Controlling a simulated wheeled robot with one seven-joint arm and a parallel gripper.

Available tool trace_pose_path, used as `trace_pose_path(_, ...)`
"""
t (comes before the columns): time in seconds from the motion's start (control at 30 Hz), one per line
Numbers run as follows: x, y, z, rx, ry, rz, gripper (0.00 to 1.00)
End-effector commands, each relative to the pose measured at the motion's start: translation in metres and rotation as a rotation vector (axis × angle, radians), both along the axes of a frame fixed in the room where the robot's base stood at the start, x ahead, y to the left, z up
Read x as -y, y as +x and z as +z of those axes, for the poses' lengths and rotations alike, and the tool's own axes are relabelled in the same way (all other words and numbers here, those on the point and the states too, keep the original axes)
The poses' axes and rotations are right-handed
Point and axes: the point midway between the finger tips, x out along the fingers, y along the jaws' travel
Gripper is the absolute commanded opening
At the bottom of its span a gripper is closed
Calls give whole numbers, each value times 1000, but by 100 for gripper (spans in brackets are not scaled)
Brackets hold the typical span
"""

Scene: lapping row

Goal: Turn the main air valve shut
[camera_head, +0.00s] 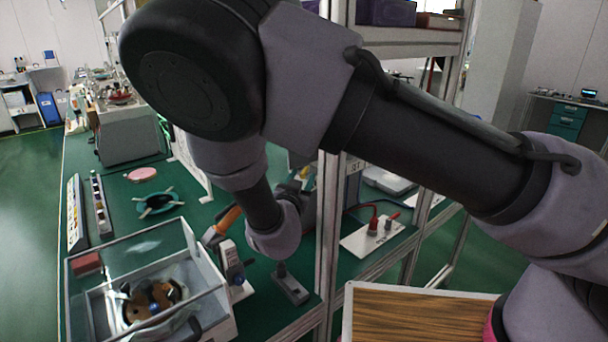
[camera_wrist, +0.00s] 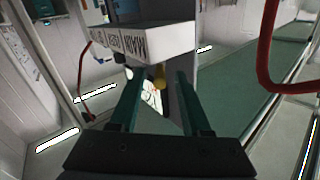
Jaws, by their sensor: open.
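In the wrist view a white block (camera_wrist: 150,42) carries upside-down lettering that seems to begin with MAIN. A small yellow part (camera_wrist: 159,77) shows just below the block, against a dark upright. I take this to be the main air valve, but its lever and its position cannot be made out. My gripper (camera_wrist: 157,88) is open, with its two dark green fingers pointing at the block and the yellow part showing between their tips. Contact cannot be told.
A red hose (camera_wrist: 266,60) hangs at the right in the wrist view, and another red line (camera_wrist: 83,75) runs at the left. In the head view a metal frame post (camera_head: 328,240) stands beside my arm. A clear-lidded box (camera_head: 140,255) stands on the green bench.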

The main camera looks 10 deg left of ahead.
Motion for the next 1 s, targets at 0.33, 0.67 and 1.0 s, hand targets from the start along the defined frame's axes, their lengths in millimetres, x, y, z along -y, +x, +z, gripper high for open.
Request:
trace_pose_path(0.33, 1, 23, 0, -1, 0, 0, 47)
trace_pose_path(0.67, 1, 22, 0, 0, 0, 0, 0)
trace_pose_path(1.0, 5, 22, 1, 6, -3, 76, 0)
